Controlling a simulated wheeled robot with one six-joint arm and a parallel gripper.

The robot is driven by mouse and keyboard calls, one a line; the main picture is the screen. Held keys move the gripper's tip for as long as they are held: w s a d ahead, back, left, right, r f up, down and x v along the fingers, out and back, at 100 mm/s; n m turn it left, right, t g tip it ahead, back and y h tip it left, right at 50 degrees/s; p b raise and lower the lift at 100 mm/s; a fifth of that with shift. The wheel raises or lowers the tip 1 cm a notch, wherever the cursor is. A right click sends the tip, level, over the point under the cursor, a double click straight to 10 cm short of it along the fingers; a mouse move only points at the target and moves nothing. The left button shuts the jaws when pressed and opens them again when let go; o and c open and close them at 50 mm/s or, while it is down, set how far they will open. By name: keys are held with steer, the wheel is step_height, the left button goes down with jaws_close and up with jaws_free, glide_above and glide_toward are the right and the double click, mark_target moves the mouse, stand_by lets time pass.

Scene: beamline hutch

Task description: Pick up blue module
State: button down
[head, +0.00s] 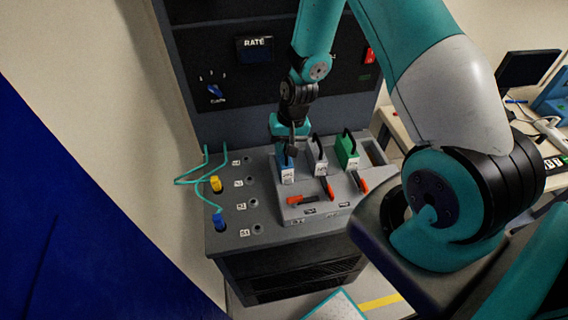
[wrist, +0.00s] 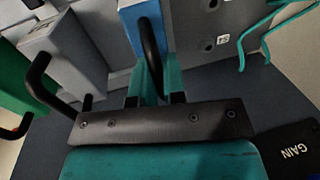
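The blue module (head: 287,173) stands upright in the left slot of the grey rack on the console in the head view. In the wrist view its blue top (wrist: 132,22) and black loop handle (wrist: 150,48) show at the top centre. My gripper (head: 289,147) is right above the module in the head view. In the wrist view its two teal fingers (wrist: 158,75) stand close on either side of the handle. I cannot tell whether they press on it.
A grey module (head: 318,158) and a green module (head: 347,150) with black handles stand right of the blue one. Red-orange levers (head: 327,188) lie in front. Yellow (head: 215,184) and blue (head: 218,221) cable plugs are at the left. The dark panel rises behind.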

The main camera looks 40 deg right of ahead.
steer(key=shift+r, duration=0.1)
step_height(320, 180, up, 20)
steer(key=b, duration=0.4)
stand_by(0.5)
stand_by(0.6)
